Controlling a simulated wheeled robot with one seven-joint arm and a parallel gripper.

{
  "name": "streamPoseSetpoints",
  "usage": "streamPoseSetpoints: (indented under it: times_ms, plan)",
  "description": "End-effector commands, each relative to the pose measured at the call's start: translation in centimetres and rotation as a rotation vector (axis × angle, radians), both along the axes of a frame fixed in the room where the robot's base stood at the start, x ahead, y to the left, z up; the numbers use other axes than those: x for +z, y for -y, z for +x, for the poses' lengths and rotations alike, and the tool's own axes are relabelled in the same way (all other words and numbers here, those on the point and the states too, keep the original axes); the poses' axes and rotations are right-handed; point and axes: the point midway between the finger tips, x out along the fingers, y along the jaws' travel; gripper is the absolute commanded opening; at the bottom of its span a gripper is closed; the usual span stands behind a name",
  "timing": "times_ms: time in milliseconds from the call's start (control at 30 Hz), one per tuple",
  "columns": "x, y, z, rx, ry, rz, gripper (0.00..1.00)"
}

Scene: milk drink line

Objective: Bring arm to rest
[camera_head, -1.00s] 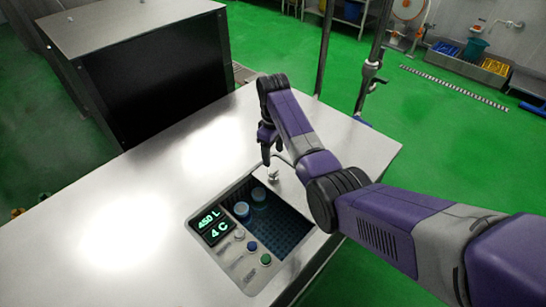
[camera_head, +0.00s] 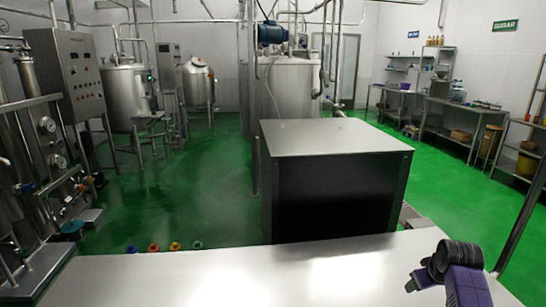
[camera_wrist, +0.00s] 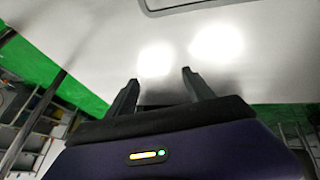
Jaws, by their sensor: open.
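My arm shows at the lower right of the head view, bent above the right end of the steel counter (camera_head: 200,278). My gripper (camera_wrist: 160,84) shows in the wrist view with its two dark fingers apart and nothing between them. Beyond the fingers is the bare, shiny counter top (camera_wrist: 240,75). In the head view the fingers are mostly hidden or cut off.
A dark box-shaped cabinet with a steel top (camera_head: 335,140) stands behind the counter. Steel tanks (camera_head: 128,95) and a control panel (camera_head: 75,75) stand at the left. Shelves (camera_head: 450,110) line the right wall. Green floor (camera_head: 190,200) lies open between them.

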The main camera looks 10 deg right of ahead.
Motion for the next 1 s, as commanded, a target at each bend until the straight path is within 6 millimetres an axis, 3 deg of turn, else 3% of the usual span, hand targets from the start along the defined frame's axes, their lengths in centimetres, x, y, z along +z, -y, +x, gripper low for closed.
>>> streamPoseSetpoints:
  times_ms: [167,367,667,1000]
  plan:
    - [-0.3,-1.7,0.5,-0.043,0.240,-0.054,0.61]
    - [-0.7,-5.7,-2.0,-0.063,0.481,-0.079,0.61]
    - [0.0,-12.9,-9.9,-0.055,0.760,-0.060,0.61]
    - [3.3,-20.5,-21.9,-0.016,0.972,0.006,0.61]
